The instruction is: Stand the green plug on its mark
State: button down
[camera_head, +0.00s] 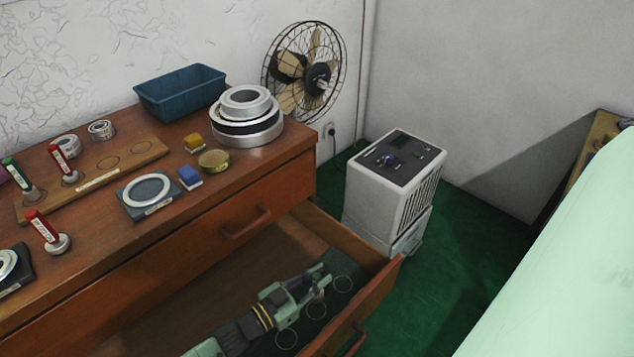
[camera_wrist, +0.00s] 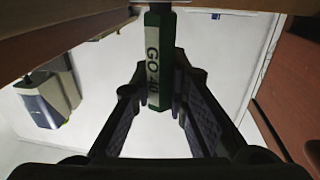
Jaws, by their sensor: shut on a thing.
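The green plug (camera_wrist: 153,60), with a white label reading GO 40, is between the fingers of my gripper (camera_wrist: 160,85) in the wrist view. My gripper is shut on its handle. In the head view my gripper (camera_head: 315,282) is inside the open drawer, low over a dark mat (camera_head: 312,325) with pale ring marks. The plug's silver end (camera_head: 317,297) shows below the fingers, near the middle mark. Most of its handle is hidden there, and I cannot tell if it touches the mat. Other ring marks (camera_head: 343,284) lie bare beside it.
The drawer front (camera_head: 375,300) and side walls stand around my gripper. On the dresser top are a wooden rack (camera_head: 120,165) with another green-handled plug (camera_head: 12,172), red-handled plugs (camera_head: 42,228), a blue bin (camera_head: 180,92) and stacked rings (camera_head: 246,125). A white appliance (camera_head: 390,190) stands behind the drawer.

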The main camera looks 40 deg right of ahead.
jog(key=shift+f, duration=3.35)
jog(key=shift+f, duration=0.15)
jog(key=c, duration=1.6)
grip_release()
jog(key=shift+a, duration=0.3)
jog(key=a, duration=0.3)
jog(key=a+b, duration=0.1)
jog(key=a, duration=0.7)
jog(key=shift+w+a+b, duration=0.2)
jog(key=shift+w+b, duration=0.1)
jog(key=shift+b, duration=0.05)
